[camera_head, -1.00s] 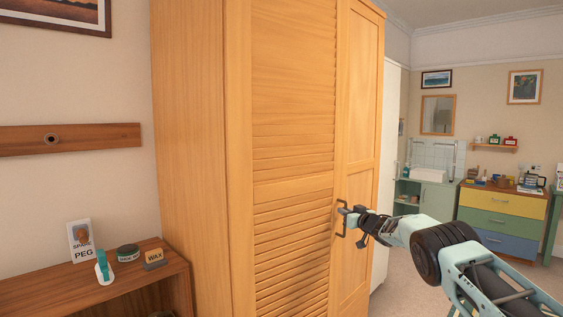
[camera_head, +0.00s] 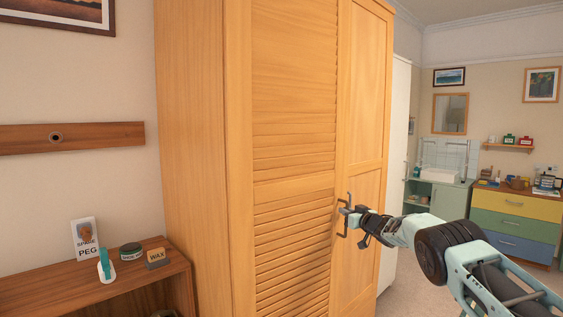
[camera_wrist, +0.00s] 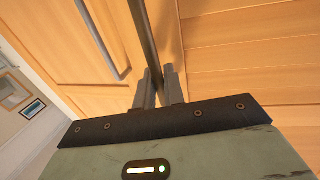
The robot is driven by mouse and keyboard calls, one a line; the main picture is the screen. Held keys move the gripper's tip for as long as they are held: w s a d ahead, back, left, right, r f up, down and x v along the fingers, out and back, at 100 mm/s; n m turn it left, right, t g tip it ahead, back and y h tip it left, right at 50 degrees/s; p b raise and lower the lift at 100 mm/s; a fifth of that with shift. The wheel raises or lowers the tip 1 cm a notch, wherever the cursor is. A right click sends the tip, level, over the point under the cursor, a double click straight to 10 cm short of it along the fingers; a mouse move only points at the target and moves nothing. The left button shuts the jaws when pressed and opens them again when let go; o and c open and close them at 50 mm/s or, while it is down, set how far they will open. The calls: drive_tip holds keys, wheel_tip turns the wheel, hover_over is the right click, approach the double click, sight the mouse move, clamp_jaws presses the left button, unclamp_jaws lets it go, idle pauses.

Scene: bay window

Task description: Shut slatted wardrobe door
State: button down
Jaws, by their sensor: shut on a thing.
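The wooden wardrobe's slatted door (camera_head: 292,130) fills the middle of the head view. It looks close to level with the plain panelled door (camera_head: 366,150) on its right; any small gap cannot be judged. My gripper (camera_head: 347,212) reaches in from the right at the seam between the doors. In the wrist view my gripper's fingers (camera_wrist: 159,88) are shut around a dark bar handle (camera_wrist: 142,35), with the slats to its right. A second bar handle (camera_wrist: 97,40) stands on the panelled door, apart from the fingers.
A low wooden shelf unit (camera_head: 95,290) with a peg, a tin and a wax block stands left of the wardrobe. A white door or panel (camera_head: 396,150) is just right of it. A drawer chest (camera_head: 515,222) and a sink stand farther back. Open carpet lies between.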

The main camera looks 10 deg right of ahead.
drive_tip(key=shift+w+f, duration=0.1)
drive_tip(key=shift+f, duration=0.1)
drive_tip(key=shift+w+a+f+b, duration=0.1)
drive_tip(key=shift+w+b, duration=0.2)
drive_tip(key=shift+b, duration=0.5)
drive_tip(key=shift+w+a+y+b, duration=0.15)
drive_tip(key=shift+w+y+b, duration=0.2)
drive_tip(key=shift+b, duration=0.5)
drive_tip(key=shift+w, duration=0.1)
drive_tip(key=shift+a+r, duration=0.1)
drive_tip(key=shift+r, duration=0.1)
drive_tip(key=shift+w+a+n, duration=0.15)
drive_tip(key=shift+n, duration=0.15)
drive_tip(key=shift+w, duration=0.1)
